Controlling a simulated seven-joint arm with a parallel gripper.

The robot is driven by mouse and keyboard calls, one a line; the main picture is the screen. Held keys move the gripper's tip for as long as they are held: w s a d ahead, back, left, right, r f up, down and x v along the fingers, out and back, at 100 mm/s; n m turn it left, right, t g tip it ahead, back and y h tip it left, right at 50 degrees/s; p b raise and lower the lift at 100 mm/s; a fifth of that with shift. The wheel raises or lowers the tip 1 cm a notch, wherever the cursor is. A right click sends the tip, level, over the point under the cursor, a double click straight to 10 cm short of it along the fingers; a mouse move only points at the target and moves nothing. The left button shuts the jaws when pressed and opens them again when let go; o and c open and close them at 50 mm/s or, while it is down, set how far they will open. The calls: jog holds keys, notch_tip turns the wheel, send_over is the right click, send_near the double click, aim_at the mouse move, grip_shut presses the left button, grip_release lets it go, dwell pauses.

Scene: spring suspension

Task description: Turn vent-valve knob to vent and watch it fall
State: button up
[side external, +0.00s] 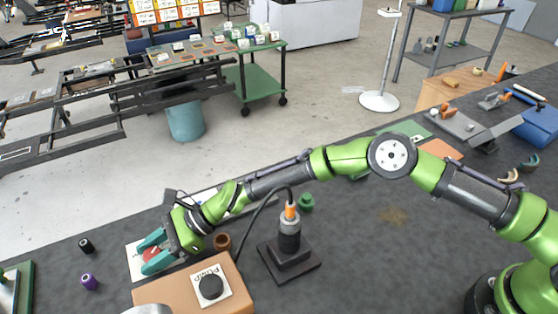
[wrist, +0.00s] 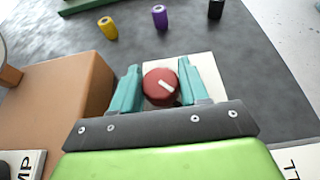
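The vent-valve knob (wrist: 160,86) is a round red knob with a white pointer bar on its top, set on a white plate (wrist: 207,66). In the wrist view the bar slants from upper left to lower right. My gripper (wrist: 160,84) has its two teal fingers spread apart, one on each side of the knob. Whether the fingers touch the knob is not clear. In the side view my gripper (side external: 153,250) is low over the plate, with the red knob (side external: 152,254) partly hidden between the fingers. Any lettering around the knob is mostly covered.
A tan box (side external: 180,288) with a black knob (side external: 210,287) marked PUMP stands close beside my gripper. A black-based cylinder (side external: 289,240) with an orange top and a cable stands to the right. Purple (side external: 89,282) and black (side external: 86,245) small cylinders stand left.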

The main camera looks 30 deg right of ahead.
jog(key=shift+c, duration=0.6)
jog(key=shift+w, duration=0.1)
jog(key=shift+n+g, duration=0.4)
jog(key=shift+g, duration=0.1)
jog(key=shift+n+g, duration=0.3)
jog(key=shift+n, duration=0.1)
jog(key=o, duration=1)
jog(key=shift+c, duration=0.2)
jog(key=v, duration=1.7)
